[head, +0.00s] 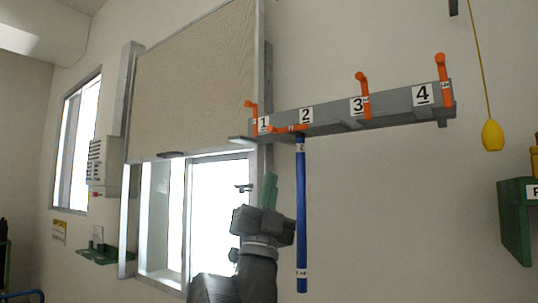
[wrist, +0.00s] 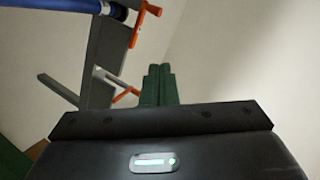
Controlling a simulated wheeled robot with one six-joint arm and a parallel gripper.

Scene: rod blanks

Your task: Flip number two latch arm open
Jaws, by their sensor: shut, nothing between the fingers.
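A grey rack rail (head: 330,122) on the wall has stations numbered 1 to 4. The number two orange latch arm (head: 288,128) lies flat, pointing left along the rail. A blue rod (head: 301,215) hangs straight down below the number 2 plate. My gripper (head: 270,190) has green fingers, shut and empty, pointing up, below the rail and left of the rod. In the wrist view the fingertips (wrist: 158,84) stand apart from two orange latch arms, one upper (wrist: 147,22) and one lower (wrist: 127,95); their numbers are not readable there. The blue rod (wrist: 65,5) crosses that view's top left.
The latch arms at one (head: 254,117), three (head: 363,95) and four (head: 443,80) stand up. A window with a beige shutter (head: 195,80) is behind on the left. A yellow pull weight (head: 492,135) hangs at right, above a green bin (head: 516,222). The wall right of the rod is clear.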

